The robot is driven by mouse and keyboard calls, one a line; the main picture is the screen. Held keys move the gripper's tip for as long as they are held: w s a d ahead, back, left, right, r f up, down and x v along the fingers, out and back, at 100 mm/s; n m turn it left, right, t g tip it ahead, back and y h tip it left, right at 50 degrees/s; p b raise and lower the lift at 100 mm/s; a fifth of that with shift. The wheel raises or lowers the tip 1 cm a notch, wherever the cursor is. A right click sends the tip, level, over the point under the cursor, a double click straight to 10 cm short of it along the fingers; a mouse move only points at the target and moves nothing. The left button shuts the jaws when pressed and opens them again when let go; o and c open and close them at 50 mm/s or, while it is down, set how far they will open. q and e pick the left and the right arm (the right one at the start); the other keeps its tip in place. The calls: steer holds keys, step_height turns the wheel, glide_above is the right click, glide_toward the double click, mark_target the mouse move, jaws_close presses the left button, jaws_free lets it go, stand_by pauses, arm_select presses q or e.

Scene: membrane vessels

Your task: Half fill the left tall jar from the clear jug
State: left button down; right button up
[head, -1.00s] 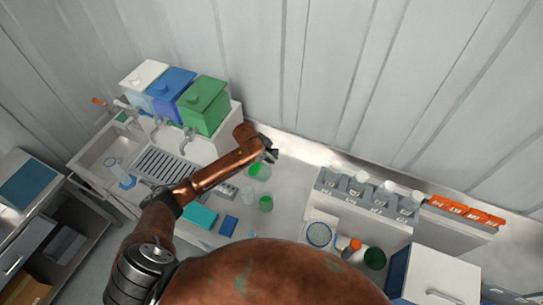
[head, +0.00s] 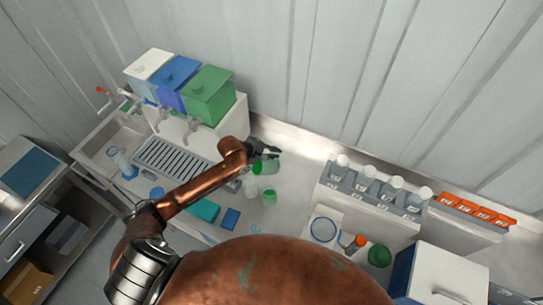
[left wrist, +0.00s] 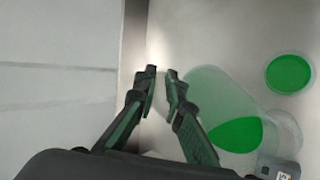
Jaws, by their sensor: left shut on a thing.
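My left gripper (head: 270,153) is over the counter near the back wall. In the left wrist view its fingers (left wrist: 162,84) are close together at the upper side of the clear jug (left wrist: 208,88), shut on it. The jug (head: 270,166) holds green liquid gathered at one end; it looks tilted, but I cannot tell how far. A clear jar (head: 250,190) that looks empty stands just in front, also partly seen in the left wrist view (left wrist: 288,128). Another jar (head: 269,197) with green liquid stands to its right, also in the left wrist view (left wrist: 289,74). My right gripper is out of view.
Back left, white, blue and green tanks (head: 208,95) stand above taps and a drain grille (head: 172,162). A bottle rack (head: 372,195) and orange-topped items (head: 475,208) are at right. A white cabinet (head: 440,275) stands front right.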

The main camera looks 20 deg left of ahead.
arm_select(q)
steer(key=shift+s+a+t+h, duration=0.2)
steer(key=shift+t+h, duration=0.1)
steer(key=shift+t, duration=0.1)
stand_by(0.3)
steer(key=shift+s+a+t+h+b, duration=0.15)
steer(key=shift+s+t+h+b, duration=0.15)
steer(key=shift+t+b, duration=0.2)
steer(key=shift+s+a+r+t+h+b, duration=0.25)
steer(key=shift+s+a+t+h+b, duration=0.45)
steer(key=shift+b, duration=0.6)
stand_by(1.3)
steer(key=shift+w+d+r, duration=0.1)
steer(key=shift+d, duration=0.15)
